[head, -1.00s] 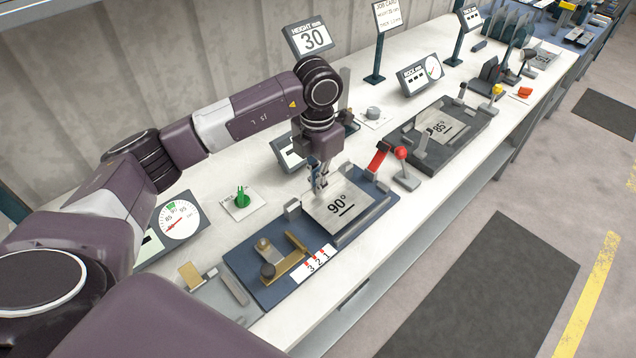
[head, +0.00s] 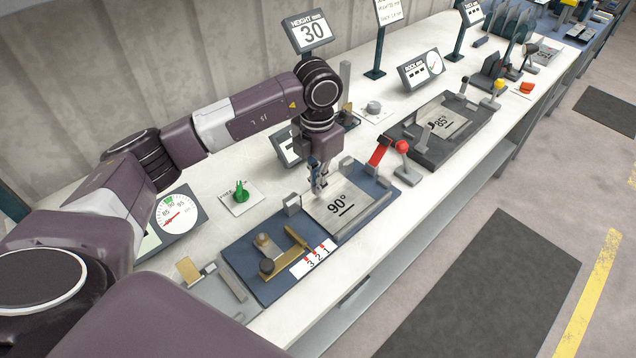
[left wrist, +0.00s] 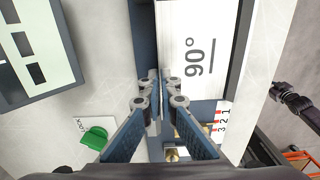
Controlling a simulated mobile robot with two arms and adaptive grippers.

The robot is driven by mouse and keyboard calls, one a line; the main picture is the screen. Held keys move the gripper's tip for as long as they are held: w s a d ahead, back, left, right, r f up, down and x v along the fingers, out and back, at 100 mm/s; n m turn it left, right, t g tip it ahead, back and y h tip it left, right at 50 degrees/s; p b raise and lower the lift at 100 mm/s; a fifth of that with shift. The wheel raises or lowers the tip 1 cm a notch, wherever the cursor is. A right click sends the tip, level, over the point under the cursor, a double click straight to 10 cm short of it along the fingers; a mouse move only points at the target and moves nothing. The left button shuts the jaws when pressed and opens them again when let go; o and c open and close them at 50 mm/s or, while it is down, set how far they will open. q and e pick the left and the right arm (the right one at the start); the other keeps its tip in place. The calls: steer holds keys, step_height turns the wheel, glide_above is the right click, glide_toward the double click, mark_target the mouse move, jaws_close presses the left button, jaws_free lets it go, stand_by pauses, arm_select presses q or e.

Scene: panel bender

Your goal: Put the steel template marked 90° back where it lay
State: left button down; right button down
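The steel template marked 90° (head: 350,199) lies face up on the blue bender bed (head: 238,262), between small grey blocks and a rail. It also shows in the left wrist view (left wrist: 205,25). My left gripper (head: 320,188) points down at the template's wall-side edge. In the left wrist view its fingertips (left wrist: 158,78) are nearly together, one on each side of that edge, and appear shut on it. Whether the template rests fully flat is hard to tell. A dark jointed part at the right of the wrist view seems to be my right gripper (left wrist: 290,97); its fingers are unclear.
A dark bed with a template marked 85° (head: 442,122) is farther along the bench. Near the blue bed are a red-ball lever (head: 402,147), a red handle (head: 379,151), a green knob (head: 240,192), brass stops and a 1-2-3 scale (head: 313,259). Floor is open in front.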

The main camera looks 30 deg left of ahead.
arm_select(q)
steer(key=c, duration=2.6)
jaws_free()
steer(key=shift+f, duration=0.15)
steer(key=shift+c, duration=0.2)
steer(key=o, duration=0.6)
steer(key=shift+c, duration=0.2)
step_height(320, 180, up, 12)
